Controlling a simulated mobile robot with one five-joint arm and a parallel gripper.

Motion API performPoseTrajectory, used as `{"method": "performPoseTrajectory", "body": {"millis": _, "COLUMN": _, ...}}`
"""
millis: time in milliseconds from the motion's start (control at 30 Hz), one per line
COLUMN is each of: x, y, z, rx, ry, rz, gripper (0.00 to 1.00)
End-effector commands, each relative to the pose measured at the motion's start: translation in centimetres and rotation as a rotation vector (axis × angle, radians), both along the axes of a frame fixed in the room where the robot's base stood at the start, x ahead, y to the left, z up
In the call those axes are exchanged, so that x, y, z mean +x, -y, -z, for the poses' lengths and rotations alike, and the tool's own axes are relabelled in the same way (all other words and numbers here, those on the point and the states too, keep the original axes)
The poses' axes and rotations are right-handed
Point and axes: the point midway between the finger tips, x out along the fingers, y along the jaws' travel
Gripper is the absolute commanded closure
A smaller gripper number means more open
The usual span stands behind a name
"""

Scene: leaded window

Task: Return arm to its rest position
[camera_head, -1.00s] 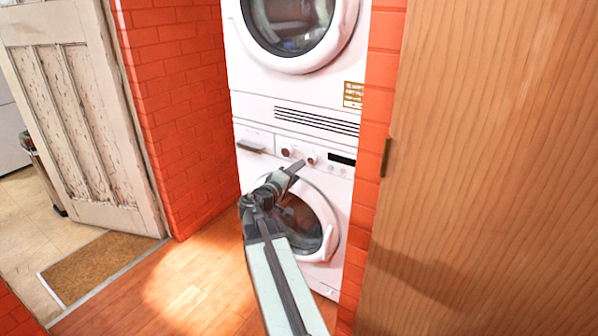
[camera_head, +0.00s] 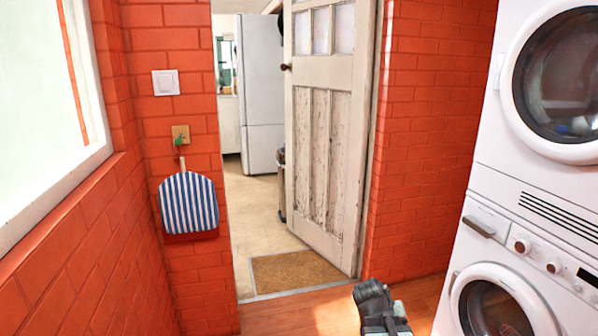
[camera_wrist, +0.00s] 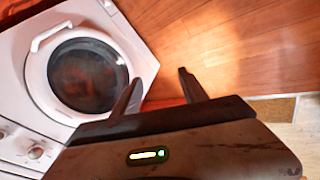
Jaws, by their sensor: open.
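My arm (camera_head: 378,308) shows only at the bottom edge of the head view, folded low over the wooden floor. My fingertips cannot be made out there. In the wrist view my gripper (camera_wrist: 158,90) has its two fingers spread apart, with nothing between them but floor. The left finger overlaps the edge of the white front-loading machine (camera_wrist: 122,35) in that picture; whether it touches cannot be told.
Two stacked white machines (camera_head: 482,165) stand at the right. A weathered door (camera_head: 322,150) stands open at a doorway with a brown mat (camera_head: 295,272). A striped bag (camera_head: 188,205) hangs on the brick wall at left. Wooden floor (camera_wrist: 235,45) is clear beside the machine.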

Motion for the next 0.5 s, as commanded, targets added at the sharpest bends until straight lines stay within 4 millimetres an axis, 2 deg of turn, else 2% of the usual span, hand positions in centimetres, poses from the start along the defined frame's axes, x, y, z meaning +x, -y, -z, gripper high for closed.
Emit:
{"method": "performPoseTrajectory", "body": {"millis": 33, "x": -1.1, "y": -2.1, "z": 1.0, "rx": 0.076, "ry": -0.041, "rz": -0.007, "gripper": 0.49}}
{"method": "performPoseTrajectory", "body": {"millis": 100, "x": -2.8, "y": -5.0, "z": 2.3, "rx": 0.194, "ry": -0.111, "rz": -0.017, "gripper": 0.49}}
{"method": "performPoseTrajectory", "body": {"millis": 267, "x": -7.1, "y": -11.2, "z": 3.6, "rx": 0.456, "ry": -0.284, "rz": -0.065, "gripper": 0.49}}
{"method": "performPoseTrajectory", "body": {"millis": 300, "x": -8.0, "y": -11.6, "z": 2.7, "rx": 0.474, "ry": -0.333, "rz": -0.096, "gripper": 0.49}}
{"method": "performPoseTrajectory", "body": {"millis": 333, "x": -7.8, "y": -11.5, "z": 0.9, "rx": 0.468, "ry": -0.325, "rz": -0.093, "gripper": 0.49}}
{"method": "performPoseTrajectory", "body": {"millis": 500, "x": -7.7, "y": -11.4, "z": -4.2, "rx": 0.465, "ry": -0.321, "rz": -0.09, "gripper": 0.49}}
